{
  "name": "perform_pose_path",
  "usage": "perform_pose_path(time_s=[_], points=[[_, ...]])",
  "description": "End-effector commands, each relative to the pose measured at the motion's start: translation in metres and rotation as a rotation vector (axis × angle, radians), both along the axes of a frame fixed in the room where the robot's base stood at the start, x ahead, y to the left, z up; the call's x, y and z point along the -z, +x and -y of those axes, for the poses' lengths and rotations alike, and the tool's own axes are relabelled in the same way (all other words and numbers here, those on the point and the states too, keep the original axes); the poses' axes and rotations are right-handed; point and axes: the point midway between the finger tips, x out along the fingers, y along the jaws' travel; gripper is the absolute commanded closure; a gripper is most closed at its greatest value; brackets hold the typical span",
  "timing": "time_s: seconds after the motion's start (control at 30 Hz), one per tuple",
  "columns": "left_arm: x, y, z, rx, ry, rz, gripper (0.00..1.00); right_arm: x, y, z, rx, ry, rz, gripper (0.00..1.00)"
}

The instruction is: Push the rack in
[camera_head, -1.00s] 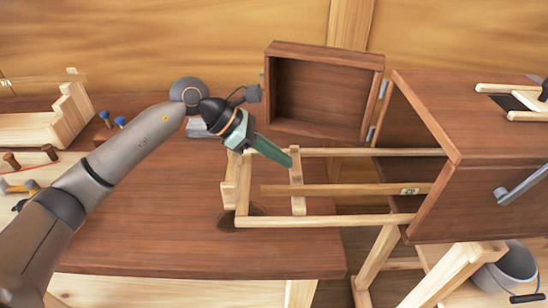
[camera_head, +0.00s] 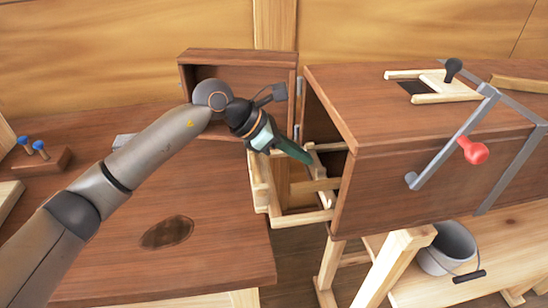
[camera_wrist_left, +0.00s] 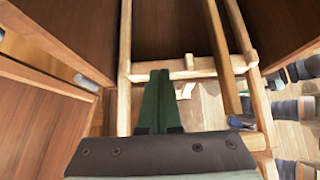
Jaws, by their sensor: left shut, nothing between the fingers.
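The rack (camera_head: 298,217) is a pale wooden frame of rails and crossbars. Whether the fingertips touch the crossbar I cannot tell. My right gripper is not in view.
The open door (camera_head: 240,68) of the box stands behind my gripper. A metal lever with a red knob (camera_head: 473,150) is on the box front. A grey bucket (camera_head: 448,245) stands below. The brown tabletop (camera_head: 110,230) at left is mostly clear.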

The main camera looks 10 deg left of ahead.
Motion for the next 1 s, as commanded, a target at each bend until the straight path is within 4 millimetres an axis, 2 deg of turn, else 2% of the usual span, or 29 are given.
perform_pose_path(time_s=[0.03, 0.13, 0.33, 0.8, 1.0], points=[[0.001, 0.002, 0.01, 0.003, 0.0, -0.001, 1.0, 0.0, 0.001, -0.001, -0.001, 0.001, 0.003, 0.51], [0.001, 0.006, 0.022, 0.002, 0.0, -0.001, 1.0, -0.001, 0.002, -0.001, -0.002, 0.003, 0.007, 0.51], [0.001, 0.011, 0.033, 0.0, 0.001, -0.002, 1.0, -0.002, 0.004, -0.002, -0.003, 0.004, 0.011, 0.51], [0.0, 0.012, 0.034, -0.001, 0.002, -0.001, 1.0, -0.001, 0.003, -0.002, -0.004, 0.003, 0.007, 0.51], [-0.019, 0.013, 0.024, -0.001, 0.0, 0.001, 1.0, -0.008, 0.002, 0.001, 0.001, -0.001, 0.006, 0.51]])
